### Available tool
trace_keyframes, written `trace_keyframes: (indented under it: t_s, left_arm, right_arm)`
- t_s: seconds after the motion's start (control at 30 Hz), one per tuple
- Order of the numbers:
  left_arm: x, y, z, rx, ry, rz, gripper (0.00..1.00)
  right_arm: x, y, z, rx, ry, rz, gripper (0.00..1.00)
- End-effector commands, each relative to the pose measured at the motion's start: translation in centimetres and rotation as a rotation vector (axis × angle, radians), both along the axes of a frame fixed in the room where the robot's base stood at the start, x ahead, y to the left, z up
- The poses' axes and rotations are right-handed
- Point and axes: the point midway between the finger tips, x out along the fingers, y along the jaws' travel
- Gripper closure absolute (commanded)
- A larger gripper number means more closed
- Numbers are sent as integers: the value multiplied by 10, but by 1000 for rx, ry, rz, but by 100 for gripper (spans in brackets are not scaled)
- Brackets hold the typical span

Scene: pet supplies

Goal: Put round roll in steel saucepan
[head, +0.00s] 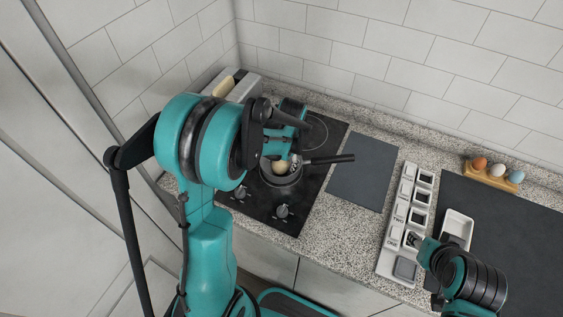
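The steel saucepan (283,181) stands on the black cooktop, its dark handle (328,159) pointing right. The round roll (279,167) is a small beige ball at the saucepan's mouth; I cannot tell whether it rests inside or is held just above. My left gripper (289,165) reaches down over the saucepan, with a dark finger close beside the roll. The arm hides the other finger, so its grip is unclear. My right gripper (415,241) is low at the right, near the white switch-like strip, apart from the saucepan; its fingers are too small to read.
The black cooktop (313,196) has knobs at its front. A toaster-like box (244,86) stands behind my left arm. A dark board (361,171), a white compartment strip (396,225), a white dish (458,227) and an egg holder (491,177) lie rightward. Speckled counter between is clear.

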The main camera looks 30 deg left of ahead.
Motion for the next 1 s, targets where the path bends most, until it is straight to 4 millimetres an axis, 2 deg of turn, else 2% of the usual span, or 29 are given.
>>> trace_keyframes:
  t_s: [0.23,0.33,0.47,0.7,0.83,1.0]
  left_arm:
    - [0,0,2,0,0,0,39]
    - [0,-1,10,0,0,0,39]
    - [-1,-4,34,0,0,-1,39]
    - [-2,-11,88,0,0,-1,39]
    - [-3,-14,108,0,0,0,39]
    - [-4,-16,123,-1,-3,1,39]
  right_arm:
    - [0,0,2,0,0,0,60]
    - [0,0,6,0,0,0,60]
    - [0,0,13,0,0,0,60]
    - [0,0,28,0,0,0,60]
    - [0,0,32,0,0,0,60]
    - [0,0,35,0,0,0,60]
